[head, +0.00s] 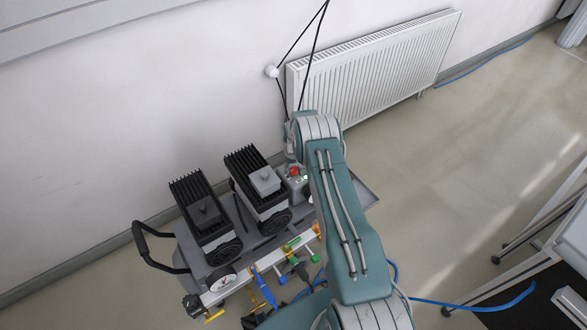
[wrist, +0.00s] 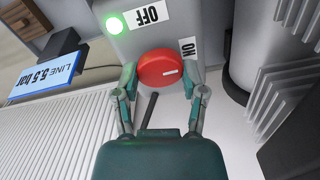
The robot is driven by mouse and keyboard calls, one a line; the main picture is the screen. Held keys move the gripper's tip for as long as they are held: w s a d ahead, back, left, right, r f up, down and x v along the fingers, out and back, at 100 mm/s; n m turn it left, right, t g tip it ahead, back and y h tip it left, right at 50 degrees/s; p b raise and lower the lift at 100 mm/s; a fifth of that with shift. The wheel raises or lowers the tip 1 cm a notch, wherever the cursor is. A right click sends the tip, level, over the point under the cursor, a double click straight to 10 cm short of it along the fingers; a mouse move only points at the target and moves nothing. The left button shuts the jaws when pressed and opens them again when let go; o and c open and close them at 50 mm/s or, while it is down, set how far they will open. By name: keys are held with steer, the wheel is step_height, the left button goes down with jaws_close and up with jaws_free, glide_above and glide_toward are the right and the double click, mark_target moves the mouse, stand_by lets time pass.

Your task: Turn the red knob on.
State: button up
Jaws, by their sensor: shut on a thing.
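The red knob (wrist: 160,66) sits on a light grey panel (wrist: 192,22) in the wrist view. A white mark on its face lies nearly level, its right end towards the ON label (wrist: 188,48). The OFF label (wrist: 147,15) is above the knob. A green lamp (wrist: 115,25) beside that label is lit. My gripper (wrist: 164,84) has one finger at each side of the knob and is shut on it. In the head view the red knob (head: 293,171) shows small beside my arm, which hides the gripper there.
Two black finned pump units (head: 205,215) (head: 258,188) stand on the cart (head: 165,234) left of the knob. A gauge (head: 222,279) and coloured valves are at its front. A radiator (head: 375,62) is on the wall behind. Open floor lies to the right.

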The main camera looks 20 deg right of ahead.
mark_target(294, 169)
steer(key=shift+s+f+m, duration=0.1)
steer(key=shift+f+m, duration=0.05)
steer(key=shift+m, duration=0.25)
steer(key=o, duration=1.1)
steer(key=shift+o, duration=0.2)
step_height(294, 169, up, 12)
